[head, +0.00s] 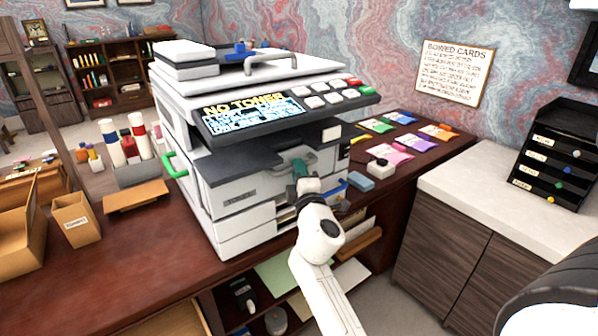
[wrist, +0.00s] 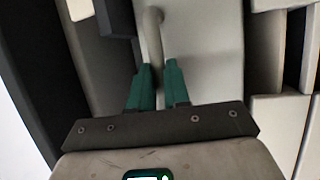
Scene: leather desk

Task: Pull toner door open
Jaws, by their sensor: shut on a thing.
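A white copier (head: 245,195) stands on the dark red desk, its screen (head: 255,112) reading "NO TONER". The toner door (head: 235,190) seems to be the pale front panel below the dark output ledge. Its curved grey handle (head: 290,160) shows near the panel's right part and also in the wrist view (wrist: 152,30). My gripper (head: 302,172) is at the front of the copier, with its teal fingers (wrist: 157,85) on either side of the handle bar, shut on it. I cannot tell whether the door is ajar. My gripper hides part of the panel.
A green handle (head: 172,165) sticks out from the copier's left side. Colored packets (head: 400,140) and a blue block (head: 361,184) lie on the desk to the right. A small brown box (head: 75,220) stands left. A white-topped cabinet (head: 480,190) is at right.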

